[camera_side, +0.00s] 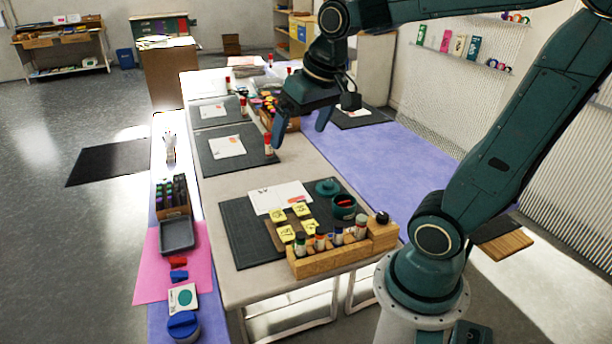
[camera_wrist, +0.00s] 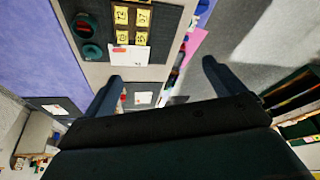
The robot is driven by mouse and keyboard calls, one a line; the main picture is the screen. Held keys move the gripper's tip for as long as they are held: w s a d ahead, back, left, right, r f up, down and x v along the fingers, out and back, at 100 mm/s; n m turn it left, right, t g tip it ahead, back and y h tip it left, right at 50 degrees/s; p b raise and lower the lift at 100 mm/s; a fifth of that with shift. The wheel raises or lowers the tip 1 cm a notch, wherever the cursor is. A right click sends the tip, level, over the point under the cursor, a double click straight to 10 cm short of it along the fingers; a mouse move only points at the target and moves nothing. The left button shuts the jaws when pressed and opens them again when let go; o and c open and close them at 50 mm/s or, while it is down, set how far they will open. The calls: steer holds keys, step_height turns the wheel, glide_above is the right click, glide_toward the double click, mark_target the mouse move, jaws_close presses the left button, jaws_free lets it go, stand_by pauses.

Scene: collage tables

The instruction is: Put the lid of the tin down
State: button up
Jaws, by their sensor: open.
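The tin (camera_side: 344,209) is round and dark green, stands uncovered near the front right of the table, and shows red inside. Its round green lid (camera_side: 327,186), with a small knob, lies on the dark mat just behind the tin. In the wrist view the tin (camera_wrist: 81,29) and the lid (camera_wrist: 92,51) show at the upper left, side by side. My gripper (camera_side: 301,121) is open and empty, above the table farther back than the lid. In the wrist view its fingers (camera_wrist: 162,74) are wide apart with nothing between them.
White paper (camera_side: 280,197) and a board with yellow number cards (camera_side: 285,233) lie left of the tin. A wooden rack of bottles (camera_side: 330,257) stands in front. A red-capped bottle (camera_side: 268,145) stands near my gripper. Bare table lies between the mats.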

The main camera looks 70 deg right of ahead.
steer(key=s+a+n+t+y, duration=0.1)
steer(key=s+a+n, duration=0.3)
steer(key=s+a, duration=0.2)
steer(key=shift+s+a+f+t, duration=0.15)
steer(key=shift+s+f+t, duration=0.25)
steer(key=shift+s, duration=1)
